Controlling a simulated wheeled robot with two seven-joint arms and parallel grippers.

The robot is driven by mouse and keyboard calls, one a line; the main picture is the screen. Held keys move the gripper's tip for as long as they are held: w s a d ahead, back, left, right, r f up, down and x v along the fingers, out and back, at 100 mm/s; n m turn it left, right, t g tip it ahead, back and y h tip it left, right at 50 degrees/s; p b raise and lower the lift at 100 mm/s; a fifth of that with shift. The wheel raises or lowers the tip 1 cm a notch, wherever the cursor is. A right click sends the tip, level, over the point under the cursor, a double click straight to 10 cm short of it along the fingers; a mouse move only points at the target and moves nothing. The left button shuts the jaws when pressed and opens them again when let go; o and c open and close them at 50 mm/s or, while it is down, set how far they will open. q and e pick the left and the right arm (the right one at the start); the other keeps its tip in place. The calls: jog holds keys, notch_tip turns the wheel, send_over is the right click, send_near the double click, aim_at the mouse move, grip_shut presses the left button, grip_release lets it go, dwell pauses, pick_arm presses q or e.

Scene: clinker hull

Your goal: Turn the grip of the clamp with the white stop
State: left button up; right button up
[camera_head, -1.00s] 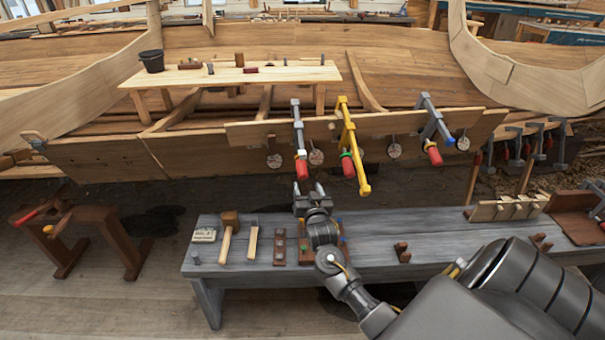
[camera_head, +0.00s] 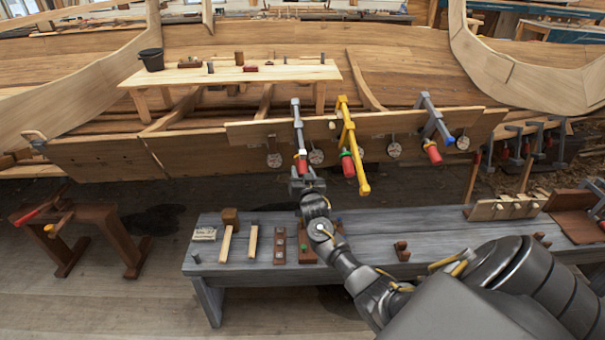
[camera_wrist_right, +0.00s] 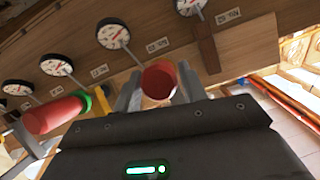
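The clamp (camera_head: 297,122) at the left of three on the hull plank has a grey bar and a red grip (camera_head: 301,167). A small pale piece shows just above this grip, which looks like the white stop. My right gripper (camera_head: 306,183) is at the grip's lower end, fingers apart. In the right wrist view the red grip (camera_wrist_right: 159,79) is seen end-on between the two fingers (camera_wrist_right: 159,92), one on each side; contact is not clear. The yellow clamp (camera_head: 350,140) beside it has a red grip with a green stop. My left gripper is not in view.
A third clamp (camera_head: 432,125) with a blue part hangs farther right. Round dial gauges (camera_head: 394,150) hang along the plank. Below, a grey bench (camera_head: 400,226) holds a mallet (camera_head: 229,232) and other small tools. The yellow clamp is close to my gripper's right side.

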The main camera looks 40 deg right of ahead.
jog(key=c, duration=0.6)
